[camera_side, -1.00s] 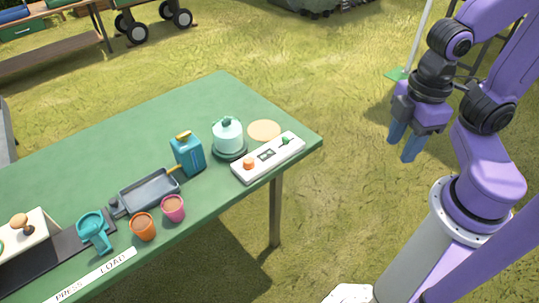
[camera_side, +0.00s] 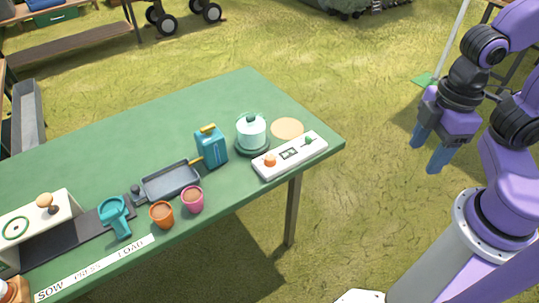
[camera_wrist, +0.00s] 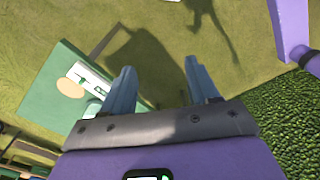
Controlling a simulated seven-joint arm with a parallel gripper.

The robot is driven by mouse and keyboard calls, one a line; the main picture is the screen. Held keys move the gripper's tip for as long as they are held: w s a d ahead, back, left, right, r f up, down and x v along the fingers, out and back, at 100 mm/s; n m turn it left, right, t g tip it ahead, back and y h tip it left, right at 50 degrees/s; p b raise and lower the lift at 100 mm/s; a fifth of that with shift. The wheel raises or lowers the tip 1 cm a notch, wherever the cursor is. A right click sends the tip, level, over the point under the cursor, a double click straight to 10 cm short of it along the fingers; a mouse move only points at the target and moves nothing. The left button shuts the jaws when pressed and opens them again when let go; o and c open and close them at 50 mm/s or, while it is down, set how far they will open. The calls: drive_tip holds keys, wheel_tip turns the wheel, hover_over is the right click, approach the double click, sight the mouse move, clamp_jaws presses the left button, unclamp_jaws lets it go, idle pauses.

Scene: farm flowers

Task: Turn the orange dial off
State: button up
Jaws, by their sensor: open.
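The orange dial (camera_side: 270,160) sits at the left end of a white control panel (camera_side: 284,163) on the right end of the green table. A green knob (camera_side: 309,140) sits at the panel's other end, with a small dark display between them. My gripper (camera_side: 430,160) is open and empty, in the air to the right of the table, well apart from the panel. In the wrist view my gripper (camera_wrist: 158,85) has its two blue fingers spread. The panel (camera_wrist: 88,77) shows there at the left, partly hidden by a finger; I cannot make out the orange dial there.
A glass-domed pot (camera_side: 251,135) and a round tan disc (camera_side: 288,128) stand behind the panel. A blue can (camera_side: 211,147), grey tray (camera_side: 170,180), pink pot (camera_side: 192,200) and orange pot (camera_side: 161,215) stand further left. Free air lies between my gripper and the table (camera_side: 240,84).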

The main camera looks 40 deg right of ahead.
drive_tip(key=w+a+m+g, duration=0.1)
drive_tip(key=w+a+m, duration=0.55)
drive_tip(key=w, duration=0.35)
drive_tip(key=m+g+y, duration=0.2)
drive_tip(key=m, duration=1)
hover_over(270, 156)
drive_tip(key=s+d, duration=0.3)
wheel_tip(270, 156, down, 4)
drive_tip(key=r, duration=0.1)
drive_tip(key=w+d+f+m+y, duration=0.1)
drive_tip(key=w+d+f+m, duration=0.3)
drive_tip(key=w, duration=0.3)
drive_tip(key=shift+m, duration=0.45)
drive_tip(key=x, duration=0.6)
drive_tip(key=a+x, duration=0.1)
drive_tip(key=x, duration=1)
drive_tip(key=shift+w+a, duration=0.1)
drive_tip(key=shift+a, duration=0.3)
